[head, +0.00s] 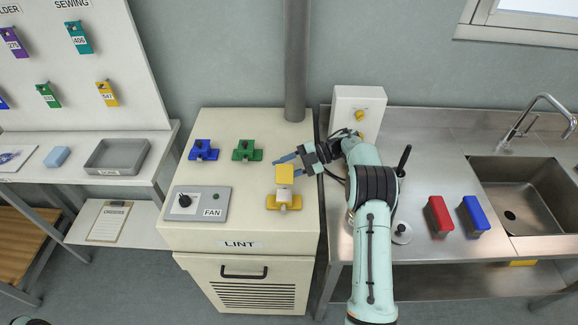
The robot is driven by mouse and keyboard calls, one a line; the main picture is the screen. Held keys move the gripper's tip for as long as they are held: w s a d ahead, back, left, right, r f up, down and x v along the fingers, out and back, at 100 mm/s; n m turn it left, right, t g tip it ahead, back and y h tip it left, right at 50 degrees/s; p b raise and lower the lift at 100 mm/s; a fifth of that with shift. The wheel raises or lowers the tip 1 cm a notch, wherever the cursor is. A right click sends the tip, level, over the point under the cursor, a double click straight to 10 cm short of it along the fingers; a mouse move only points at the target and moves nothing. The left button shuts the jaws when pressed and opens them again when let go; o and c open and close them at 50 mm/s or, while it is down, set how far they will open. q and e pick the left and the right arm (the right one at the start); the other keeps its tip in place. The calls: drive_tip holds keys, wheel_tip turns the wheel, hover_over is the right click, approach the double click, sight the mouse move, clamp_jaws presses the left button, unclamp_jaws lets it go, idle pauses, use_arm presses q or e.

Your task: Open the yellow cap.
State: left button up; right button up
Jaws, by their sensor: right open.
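The yellow cap (285,173) is on the right part of the cream LINT cabinet top. It stands raised above a white stub (284,194), which rises from a yellow winged base (284,204). Whether a finger touches the cap I cannot tell. The blue fitting (203,150) and the green fitting (247,151) sit low and flat on the same top, with no white stub showing. My left gripper is not in view.
A grey FAN panel (211,203) with a black knob lies at the cabinet's front left. A grey pipe (295,60) rises behind. A steel counter on the right holds a red block (438,216), a blue block (473,216) and a sink (522,194).

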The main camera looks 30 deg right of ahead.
drive_tip(key=v, duration=1.3)
drive_tip(key=shift+d, duration=0.2)
drive_tip(key=shift+s+a+f, duration=0.1)
drive_tip(key=shift+s, duration=0.05)
